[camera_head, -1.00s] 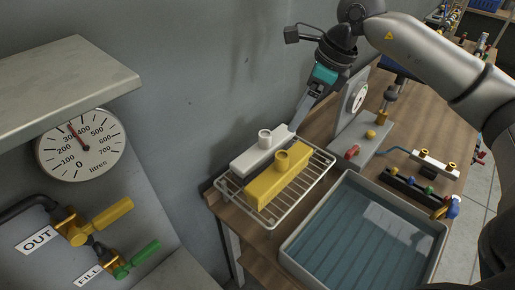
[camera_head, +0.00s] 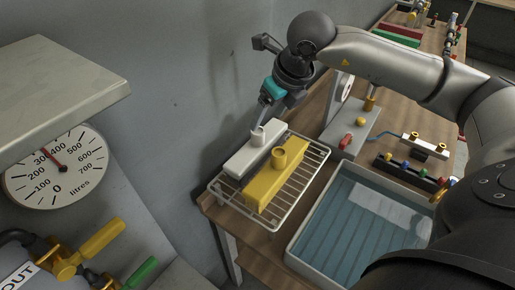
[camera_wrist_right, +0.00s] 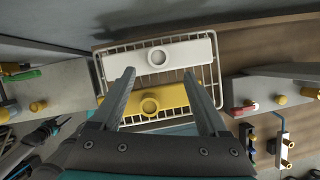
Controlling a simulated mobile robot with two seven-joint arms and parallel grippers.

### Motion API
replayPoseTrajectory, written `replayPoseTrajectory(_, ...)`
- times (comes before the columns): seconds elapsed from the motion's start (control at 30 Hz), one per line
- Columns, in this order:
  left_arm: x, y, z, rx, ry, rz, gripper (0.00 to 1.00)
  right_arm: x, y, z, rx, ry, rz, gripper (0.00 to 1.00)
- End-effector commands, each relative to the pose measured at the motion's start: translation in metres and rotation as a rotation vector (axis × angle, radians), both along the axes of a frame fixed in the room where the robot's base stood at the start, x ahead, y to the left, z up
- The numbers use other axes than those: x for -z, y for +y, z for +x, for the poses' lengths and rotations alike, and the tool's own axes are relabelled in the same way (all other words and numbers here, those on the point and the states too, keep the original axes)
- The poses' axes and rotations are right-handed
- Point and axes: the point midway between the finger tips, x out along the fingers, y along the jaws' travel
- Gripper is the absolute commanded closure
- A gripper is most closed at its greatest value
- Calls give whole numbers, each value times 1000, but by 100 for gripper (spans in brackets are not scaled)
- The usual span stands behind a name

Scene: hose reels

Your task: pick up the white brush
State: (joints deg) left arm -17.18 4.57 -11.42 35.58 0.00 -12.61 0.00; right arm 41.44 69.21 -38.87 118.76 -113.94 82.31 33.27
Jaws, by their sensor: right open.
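The white brush (camera_head: 251,152) is a white block with a round knob on top. It lies on a wire rack (camera_head: 224,198) on the wooden bench, beside a similar yellow brush (camera_head: 272,184). In the right wrist view the white brush (camera_wrist_right: 160,60) lies beyond the yellow brush (camera_wrist_right: 158,101). My right gripper (camera_head: 260,117) is just above the white brush near its knob; whether it touches cannot be told. In the wrist view its fingers (camera_wrist_right: 158,88) are spread wide, with nothing held between them.
A tray of water (camera_head: 352,225) stands right of the rack. The grey wall (camera_head: 170,90) is close on the left, with a litre gauge (camera_head: 58,168) at far left.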

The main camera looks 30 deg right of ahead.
Motion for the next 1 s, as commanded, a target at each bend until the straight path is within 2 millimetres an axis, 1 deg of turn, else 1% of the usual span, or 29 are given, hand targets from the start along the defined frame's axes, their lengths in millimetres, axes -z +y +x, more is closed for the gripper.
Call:
replayPoseTrajectory(0.03,-1,0,0,0,1,0,50,9,1,3,-1,4,1,23)
replayPoseTrajectory(0.1,-1,0,0,0,1,0,50,17,1,7,0,3,2,23)
replayPoseTrajectory(0.37,-3,0,-1,0,1,0,50,34,3,15,-2,2,1,23)
replayPoseTrajectory(0.5,-8,0,-1,1,2,1,50,53,7,24,-1,4,1,23)
replayPoseTrajectory(0.63,-8,0,-1,1,2,0,50,68,7,30,1,3,1,23)
replayPoseTrajectory(0.73,-8,0,-1,1,2,0,50,73,7,32,-1,1,0,23)
replayPoseTrajectory(0.93,-8,0,-1,1,2,0,50,73,7,33,-1,1,-1,23)
replayPoseTrajectory(0.97,-8,0,-1,1,2,0,50,73,7,33,-1,1,-1,25)
replayPoseTrajectory(1.0,-8,0,-1,1,2,0,50,73,7,33,-1,1,-1,30)
